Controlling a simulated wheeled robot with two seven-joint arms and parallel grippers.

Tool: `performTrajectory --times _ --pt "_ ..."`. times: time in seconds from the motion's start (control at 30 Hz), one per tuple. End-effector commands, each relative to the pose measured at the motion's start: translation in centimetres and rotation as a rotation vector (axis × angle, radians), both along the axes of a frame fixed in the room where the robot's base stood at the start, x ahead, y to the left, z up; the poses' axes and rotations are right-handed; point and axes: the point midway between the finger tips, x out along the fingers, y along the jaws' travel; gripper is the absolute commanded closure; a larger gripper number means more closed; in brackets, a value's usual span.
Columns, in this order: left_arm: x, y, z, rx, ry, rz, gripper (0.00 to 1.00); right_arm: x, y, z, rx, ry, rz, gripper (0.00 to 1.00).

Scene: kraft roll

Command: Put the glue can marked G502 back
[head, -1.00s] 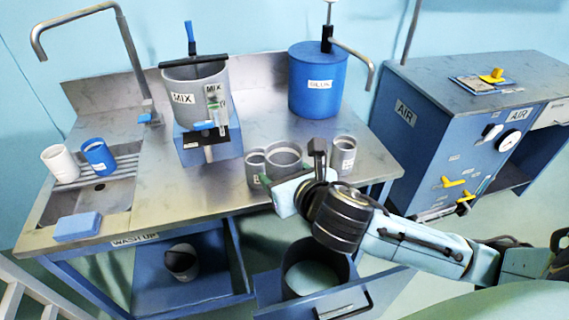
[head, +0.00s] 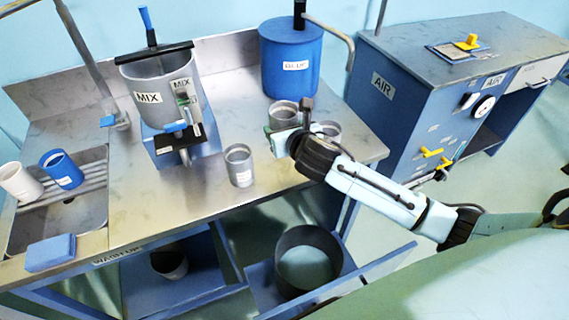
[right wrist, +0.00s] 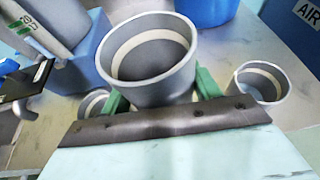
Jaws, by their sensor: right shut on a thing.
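My right gripper (head: 284,138) is shut on a grey can (head: 284,112) with a pale inner band. In the right wrist view the green fingers (right wrist: 160,98) clasp this can (right wrist: 150,72), which is upright and open-topped. Its label is not visible, so I cannot read G502 on it. A second grey can (head: 239,168) with a small unreadable label stands on the steel bench at left. A third grey can (head: 330,130) stands at right, partly hidden by my right arm. My left gripper is not in view.
The blue GLUE drum (head: 290,62) stands close behind the held can. The MIX pot (head: 160,88) on its blue stand is to the left. A white cup (head: 20,182) and blue cup (head: 62,168) are at the sink. Bare bench (head: 170,205) lies in front.

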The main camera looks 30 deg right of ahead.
Motion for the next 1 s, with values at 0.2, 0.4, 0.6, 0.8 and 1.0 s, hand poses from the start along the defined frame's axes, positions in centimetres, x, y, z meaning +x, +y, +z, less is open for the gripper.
performTrajectory --times 0.2,0.4,0.6,0.8,1.0 --pt "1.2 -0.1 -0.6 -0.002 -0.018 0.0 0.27 0.6 -0.4 -3.0 0.004 0.006 -0.008 0.67" --pt "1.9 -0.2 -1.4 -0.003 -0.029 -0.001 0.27 0.6 -0.4 -6.2 0.003 0.003 -0.006 0.67" --pt "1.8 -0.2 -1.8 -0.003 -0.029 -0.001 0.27 0.6 -0.4 -7.7 0.003 0.003 -0.006 0.67" --pt "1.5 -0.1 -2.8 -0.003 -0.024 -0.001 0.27 0.6 -0.4 -10.4 0.003 0.003 -0.006 0.67" --pt "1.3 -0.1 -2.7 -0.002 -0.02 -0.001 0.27 0.6 -0.4 -10.4 0.001 0.001 -0.005 0.67"
